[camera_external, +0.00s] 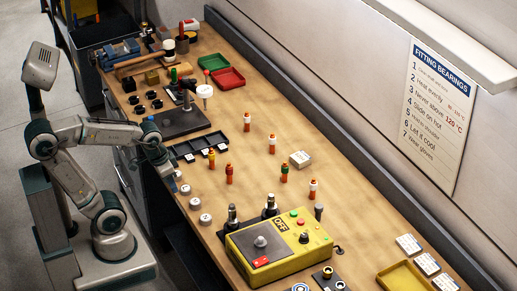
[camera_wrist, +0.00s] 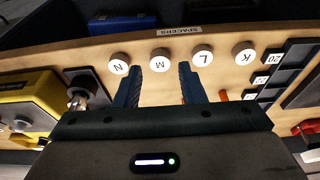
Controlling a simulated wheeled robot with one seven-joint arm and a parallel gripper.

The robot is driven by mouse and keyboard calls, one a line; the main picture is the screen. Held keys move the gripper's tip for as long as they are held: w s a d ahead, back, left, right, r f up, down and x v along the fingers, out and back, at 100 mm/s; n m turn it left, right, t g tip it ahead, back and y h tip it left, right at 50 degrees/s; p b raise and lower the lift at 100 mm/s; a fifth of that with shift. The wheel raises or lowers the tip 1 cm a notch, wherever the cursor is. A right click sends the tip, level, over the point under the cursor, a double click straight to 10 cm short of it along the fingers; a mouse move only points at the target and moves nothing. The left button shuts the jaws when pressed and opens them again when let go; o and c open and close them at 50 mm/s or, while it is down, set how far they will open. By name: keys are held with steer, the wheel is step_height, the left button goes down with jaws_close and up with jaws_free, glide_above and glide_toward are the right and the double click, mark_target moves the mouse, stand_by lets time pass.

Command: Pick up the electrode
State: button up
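I cannot tell for sure which thing is the electrode. Several small orange sticks with coloured or white caps stand upright on the bench, such as a white-capped one (camera_external: 313,189), a green-capped one (camera_external: 284,172) and a yellow-capped one (camera_external: 212,159). My gripper (camera_wrist: 160,72) shows two blue fingers, spread apart with nothing held between them. The round spacer marked M (camera_wrist: 162,59) appears between the fingertips, but seems to lie beyond them on the bench. In the external view my gripper (camera_external: 171,176) is at the bench's near edge, left of the sticks; its fingertips are hard to make out.
Round spacers (camera_external: 205,218) line the near edge. A black divided tray (camera_external: 184,151) lies behind them. A yellow control box (camera_external: 245,257) and metal posts (camera_external: 269,207) stand to the right. Red (camera_external: 229,79) and yellow (camera_external: 395,283) trays lie at the ends.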

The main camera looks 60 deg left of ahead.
steer(key=shift+o, duration=1.4)
